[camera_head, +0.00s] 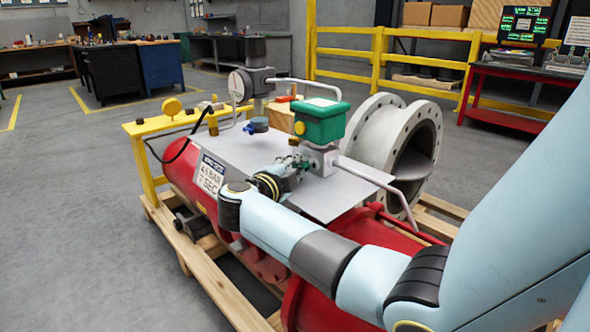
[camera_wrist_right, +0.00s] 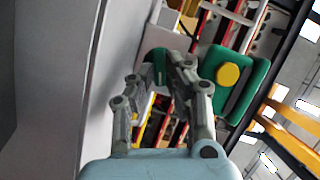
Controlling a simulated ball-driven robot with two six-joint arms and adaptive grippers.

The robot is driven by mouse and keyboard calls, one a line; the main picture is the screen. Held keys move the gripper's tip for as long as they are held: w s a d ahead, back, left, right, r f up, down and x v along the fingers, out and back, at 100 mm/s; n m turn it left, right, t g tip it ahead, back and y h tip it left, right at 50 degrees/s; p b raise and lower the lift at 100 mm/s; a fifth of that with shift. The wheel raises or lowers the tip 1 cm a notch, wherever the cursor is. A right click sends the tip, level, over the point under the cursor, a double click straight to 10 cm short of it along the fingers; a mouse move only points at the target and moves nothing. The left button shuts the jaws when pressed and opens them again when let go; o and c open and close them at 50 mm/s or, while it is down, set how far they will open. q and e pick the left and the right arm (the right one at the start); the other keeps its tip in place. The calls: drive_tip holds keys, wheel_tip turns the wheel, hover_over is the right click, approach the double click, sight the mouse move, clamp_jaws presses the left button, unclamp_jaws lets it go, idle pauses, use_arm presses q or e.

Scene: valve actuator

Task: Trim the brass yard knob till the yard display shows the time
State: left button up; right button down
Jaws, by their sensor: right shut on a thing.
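My right gripper (camera_head: 297,163) reaches in to the stem under a green box (camera_head: 320,122) with a yellow round button. In the right wrist view its fingers (camera_wrist_right: 162,66) are shut on a green part (camera_wrist_right: 157,57), partly hidden by them. A small brass knob (camera_head: 212,124) stands upright on the left of the grey plate, apart from the gripper. A sign (camera_head: 211,174) on the red cylinder seems to read 4.5 BAR 7 SEC. A dark panel with green digits (camera_head: 523,27) stands at the back right; its digits are too small to read. My left gripper is not in view.
A round gauge (camera_head: 239,86) and a blue knob (camera_head: 257,125) are on the assembly. A yellow disc (camera_head: 171,107) tops the yellow frame. A large grey flange (camera_head: 398,140) stands right of the green box. Grey pipes cross above the plate.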

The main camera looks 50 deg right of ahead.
drive_tip(key=shift+f, duration=0.1)
drive_tip(key=c, duration=1.3)
unclamp_jaws()
drive_tip(key=shift+c, duration=0.2)
drive_tip(key=v, duration=1.2)
